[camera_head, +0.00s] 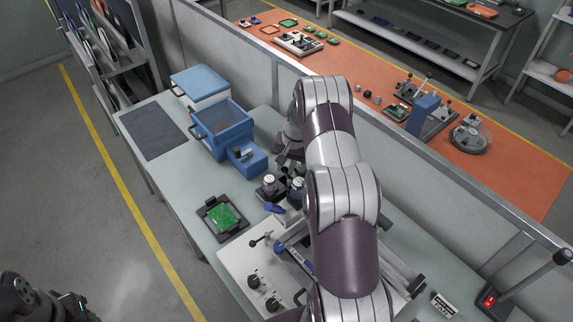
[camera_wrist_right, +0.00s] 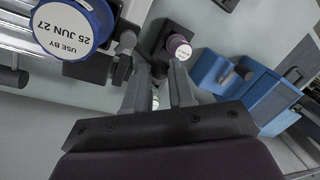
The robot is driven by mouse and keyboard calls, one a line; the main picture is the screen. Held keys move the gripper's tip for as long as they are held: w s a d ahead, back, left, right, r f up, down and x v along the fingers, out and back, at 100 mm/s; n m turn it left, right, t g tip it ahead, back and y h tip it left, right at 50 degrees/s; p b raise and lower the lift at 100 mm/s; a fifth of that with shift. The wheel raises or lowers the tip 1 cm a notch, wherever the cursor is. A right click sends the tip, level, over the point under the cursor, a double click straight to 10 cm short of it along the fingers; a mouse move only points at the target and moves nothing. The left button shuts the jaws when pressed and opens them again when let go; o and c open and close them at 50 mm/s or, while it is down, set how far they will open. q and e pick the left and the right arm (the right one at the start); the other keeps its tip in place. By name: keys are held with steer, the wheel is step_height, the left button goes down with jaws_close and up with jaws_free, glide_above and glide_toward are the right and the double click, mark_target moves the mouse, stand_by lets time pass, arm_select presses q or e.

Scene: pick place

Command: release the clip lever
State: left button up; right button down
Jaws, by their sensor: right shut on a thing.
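My right gripper (camera_head: 288,168) reaches down over the bench beside a dark holder with small bottles. Its two fingers (camera_wrist_right: 160,75) point away from the camera in the right wrist view, with a gap between them. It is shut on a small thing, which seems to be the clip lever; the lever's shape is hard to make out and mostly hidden. A dark clip part (camera_wrist_right: 123,58) lies just left of the fingers, next to a blue-rimmed round label (camera_wrist_right: 70,28) reading "USE BY 25 JUN 27". My left gripper (camera_head: 70,303) is at the lower left, dark and partly cut off.
A blue bin (camera_head: 222,128) stands behind, with a white, blue-lidded box (camera_head: 200,85) further back. A green board (camera_head: 222,216) sits in a black frame. A white panel with knobs (camera_head: 250,275) is at the front. A purple-ringed bottle (camera_wrist_right: 178,46) stands beyond my fingers.

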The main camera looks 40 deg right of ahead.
steer(key=shift+w+a+f+n+b, duration=0.15)
steer(key=shift+a+f+n+b, duration=0.1)
steer(key=shift+f+n+b, duration=0.4)
steer(key=shift+a+r+n, duration=0.1)
steer(key=shift+r+n, duration=0.15)
steer(key=shift+r, duration=0.35)
steer(key=shift+a+f, duration=0.1)
steer(key=shift+f, duration=0.1)
steer(key=shift+a+f+n+b, duration=0.15)
steer(key=shift+a+n+b, duration=0.05)
steer(key=shift+n+b, duration=0.6)
steer(key=shift+a+r+n+g, duration=0.2)
steer(key=shift+r+n+g, duration=0.1)
steer(key=shift+r, duration=0.05)
steer(key=c, duration=0.9)
jaws_free()
arm_select(q)
steer(key=f, duration=0.3)
steer(key=shift+a+f, duration=0.2)
steer(key=shift+f, duration=0.15)
arm_select(e)
steer(key=shift+a, duration=0.1)
steer(key=shift+r, duration=0.1)
